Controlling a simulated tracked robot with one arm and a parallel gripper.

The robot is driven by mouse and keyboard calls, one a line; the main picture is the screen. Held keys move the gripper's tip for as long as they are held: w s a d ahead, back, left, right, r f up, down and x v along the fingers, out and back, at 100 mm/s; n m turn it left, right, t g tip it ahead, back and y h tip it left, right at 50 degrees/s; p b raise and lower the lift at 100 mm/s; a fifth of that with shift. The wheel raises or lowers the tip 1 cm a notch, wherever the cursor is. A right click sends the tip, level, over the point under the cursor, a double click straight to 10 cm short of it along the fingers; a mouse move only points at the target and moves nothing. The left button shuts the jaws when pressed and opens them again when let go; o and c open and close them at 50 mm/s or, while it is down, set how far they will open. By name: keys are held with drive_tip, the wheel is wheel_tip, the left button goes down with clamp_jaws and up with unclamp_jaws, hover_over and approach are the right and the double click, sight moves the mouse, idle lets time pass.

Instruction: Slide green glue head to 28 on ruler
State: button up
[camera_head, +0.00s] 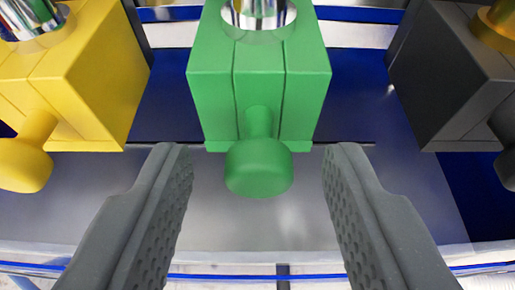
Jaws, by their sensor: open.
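The green glue head (259,87) is at the top centre of the view, a block with a shiny metal cylinder in its top. Its round green knob (259,167) sticks out towards me. My gripper (258,170) is open, with one grey textured finger on each side of the knob. There is a clear gap between the knob and each finger, and I see no contact. No ruler numbers are readable in this view.
A yellow head (85,75) with its own knob stands to the left. A dark grey head (455,85) stands to the right. A grey metal surface (225,225) lies below the knob, with blue surfaces behind it.

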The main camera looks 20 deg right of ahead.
drive_tip(key=shift+w, duration=0.1)
clamp_jaws()
drive_tip(key=shift+w+a, duration=0.2)
drive_tip(key=shift+a, duration=0.55)
unclamp_jaws()
drive_tip(key=shift+s, duration=0.15)
drive_tip(key=v, duration=1.3)
drive_tip(key=shift+s+b, duration=0.25)
drive_tip(key=shift+b, duration=0.05)
drive_tip(key=shift+a, duration=0.1)
